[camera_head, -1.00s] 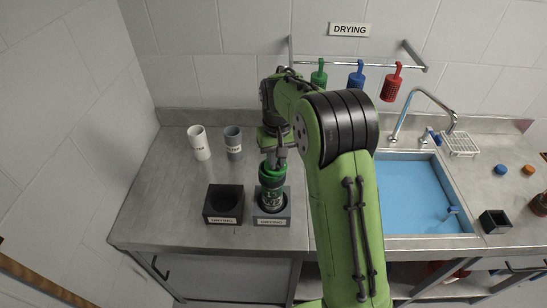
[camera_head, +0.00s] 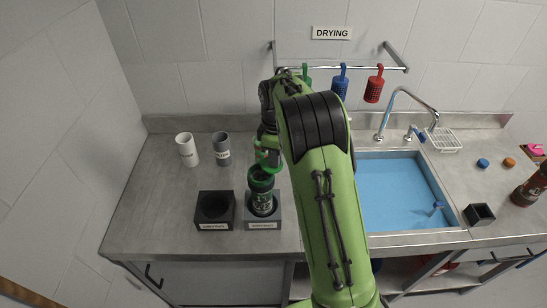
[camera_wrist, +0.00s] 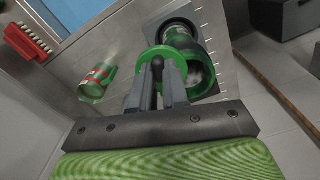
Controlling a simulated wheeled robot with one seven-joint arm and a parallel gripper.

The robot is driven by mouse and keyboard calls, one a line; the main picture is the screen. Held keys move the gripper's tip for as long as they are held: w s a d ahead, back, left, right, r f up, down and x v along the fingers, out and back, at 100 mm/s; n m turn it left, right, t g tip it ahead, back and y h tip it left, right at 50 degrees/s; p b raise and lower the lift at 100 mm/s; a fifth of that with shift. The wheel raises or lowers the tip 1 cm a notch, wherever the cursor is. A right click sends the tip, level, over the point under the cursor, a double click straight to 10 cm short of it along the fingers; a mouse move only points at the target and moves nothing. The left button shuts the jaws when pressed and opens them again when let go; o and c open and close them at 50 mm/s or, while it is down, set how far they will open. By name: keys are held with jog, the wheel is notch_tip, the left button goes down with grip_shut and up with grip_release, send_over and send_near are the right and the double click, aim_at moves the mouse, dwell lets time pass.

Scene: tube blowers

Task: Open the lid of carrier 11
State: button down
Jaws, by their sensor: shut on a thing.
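In the wrist view the lid (camera_wrist: 153,56) is between the fingers and tilted up from the carrier's mouth. I cannot tell whether a hinge still joins them.
An empty dark block (camera_head: 215,211) sits left of the carrier. White (camera_head: 187,149) and grey (camera_head: 221,148) cups stand behind. The sink (camera_head: 400,195) is on the right. The wrist view shows a green, red-banded piece (camera_wrist: 97,82) and a red brush (camera_wrist: 27,42) on the counter.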

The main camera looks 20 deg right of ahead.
jog(key=n, duration=0.1)
jog(key=w+n, duration=0.1)
jog(key=n, duration=0.2)
jog(key=shift+w+d+n, duration=0.3)
jog(key=shift+d, duration=0.1)
jog(key=shift+w+n+p, duration=0.2)
jog(key=shift+w+n, duration=0.25)
jog(key=shift+n, duration=0.75)
jog(key=shift+w+n+p, duration=0.2)
jog(key=shift+w+n, duration=0.25)
jog(key=shift+n, duration=0.75)
jog(key=c, duration=1.1)
grip_release()
notch_tip(320, 180, up, 16)
jog(key=p, duration=0.3)
jog(key=shift+f, duration=0.1)
